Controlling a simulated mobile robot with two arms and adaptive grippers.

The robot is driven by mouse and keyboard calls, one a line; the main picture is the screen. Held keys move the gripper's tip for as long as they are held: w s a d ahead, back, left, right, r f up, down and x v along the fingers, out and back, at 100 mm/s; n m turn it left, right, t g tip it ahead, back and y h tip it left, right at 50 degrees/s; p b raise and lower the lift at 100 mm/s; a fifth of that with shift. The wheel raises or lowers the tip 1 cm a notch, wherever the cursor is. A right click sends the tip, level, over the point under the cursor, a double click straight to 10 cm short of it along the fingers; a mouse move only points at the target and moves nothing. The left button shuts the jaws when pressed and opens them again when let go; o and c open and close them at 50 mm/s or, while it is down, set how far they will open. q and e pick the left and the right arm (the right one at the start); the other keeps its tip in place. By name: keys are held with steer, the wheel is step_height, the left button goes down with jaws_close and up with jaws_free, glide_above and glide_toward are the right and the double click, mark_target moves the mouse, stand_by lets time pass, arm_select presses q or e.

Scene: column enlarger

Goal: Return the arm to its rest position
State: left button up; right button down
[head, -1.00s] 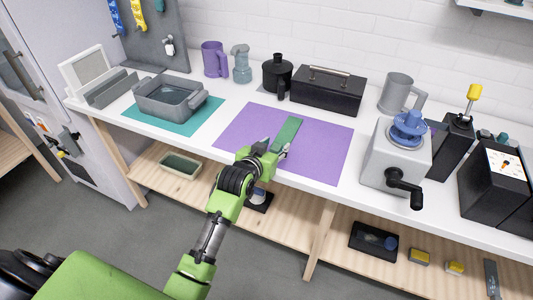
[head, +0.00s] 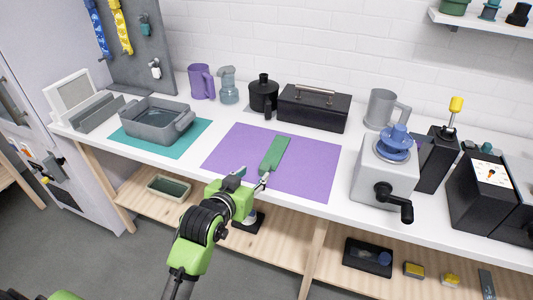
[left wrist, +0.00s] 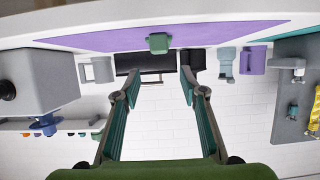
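My left gripper (head: 249,183) is open in the head view, at the table's front edge, just short of a flat green strip (head: 275,153). The strip lies on the purple mat (head: 315,170). In the left wrist view the two fingers (left wrist: 158,85) stand wide apart with nothing between them. The end of the green strip (left wrist: 158,43) shows beyond them, apart from both fingers. My left arm comes up from the bottom of the head view. My right gripper is in neither view.
A grey basin (head: 157,120) stands on a teal mat (head: 190,147) at left. A grey crank machine (head: 384,172) stands at right. A black toolbox (head: 312,109) and a black pot (head: 263,92) are behind the purple mat. A wooden shelf (head: 285,241) runs under the table.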

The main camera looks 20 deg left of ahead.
arm_select(q)
steer(key=s+d+f+m+g, duration=0.1)
steer(key=s+f+g, duration=0.55)
steer(key=s, duration=0.85)
steer(key=s+d+f+m+g, duration=0.1)
steer(key=s+f+g, duration=0.3)
steer(key=s+f, duration=1.05)
steer(key=f, duration=0.8)
steer(key=s+f, duration=0.2)
steer(key=f, duration=0.9)
steer(key=s+a+f+g, duration=0.2)
steer(key=s+a+f, duration=0.1)
steer(key=s+f, duration=1.3)
steer(key=shift+s+f, duration=0.35)
steer(key=shift+f, duration=0.2)
